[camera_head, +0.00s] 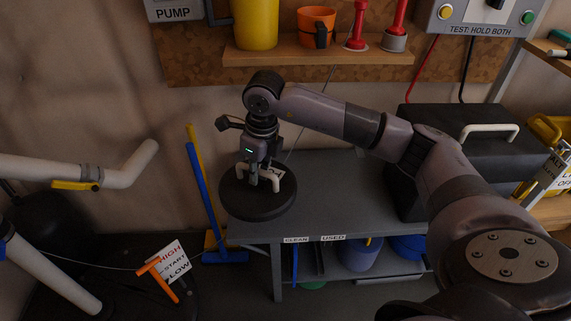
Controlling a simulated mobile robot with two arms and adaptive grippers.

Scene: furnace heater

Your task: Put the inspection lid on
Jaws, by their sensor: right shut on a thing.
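The inspection lid (258,207) looks like a thick black disc with a pale bar handle (273,180) on top. It is at the left end of the grey table, and its left part reaches past the table's edge. I cannot tell whether it rests on the table or is held just above it. My right gripper (261,178) points down from above and is shut on the pale handle. My left gripper is not in view. I cannot make out an opening for the lid.
A black case (453,139) stands on the table's right side; the table middle (345,190) is clear. A blue-handled broom (205,200) leans left of the table. White pipes (120,172) and an orange handle (158,276) are at left. A shelf (325,52) holds containers behind.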

